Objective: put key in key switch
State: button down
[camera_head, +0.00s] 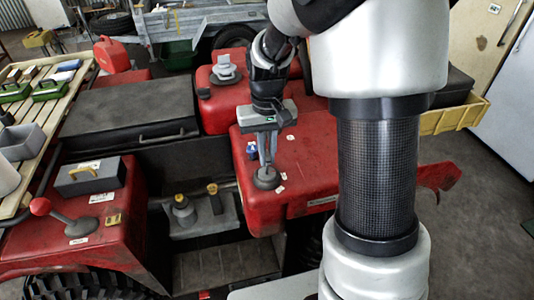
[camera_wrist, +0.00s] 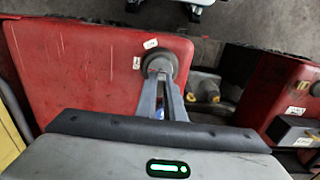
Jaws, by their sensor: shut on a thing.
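The key switch (camera_head: 267,178) is a dark grey round disc on the red bodywork. It also shows in the wrist view (camera_wrist: 160,62), at the far end of my fingers. My gripper (camera_head: 267,164) points down at it, with its two long grey fingers meeting over the disc. In the wrist view my gripper (camera_wrist: 161,72) has its fingertips at the disc's near side. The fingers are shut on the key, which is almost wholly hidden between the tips. I cannot tell whether the key is inside the switch or just above it.
A small blue part (camera_head: 252,152) sits on the red panel beside my fingers. Several white labels surround the switch. A grey mount (camera_head: 225,68) stands on red bodywork behind. Two yellow-topped parts (camera_head: 212,190) stand in the lower well. A red-knobbed lever (camera_head: 58,217) is at left.

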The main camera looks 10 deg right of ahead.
jog(key=shift+f, duration=0.2)
jog(key=shift+f+b, duration=1.15)
jog(key=shift+f, duration=0.5)
jog(key=c, duration=1.8)
grip_release()
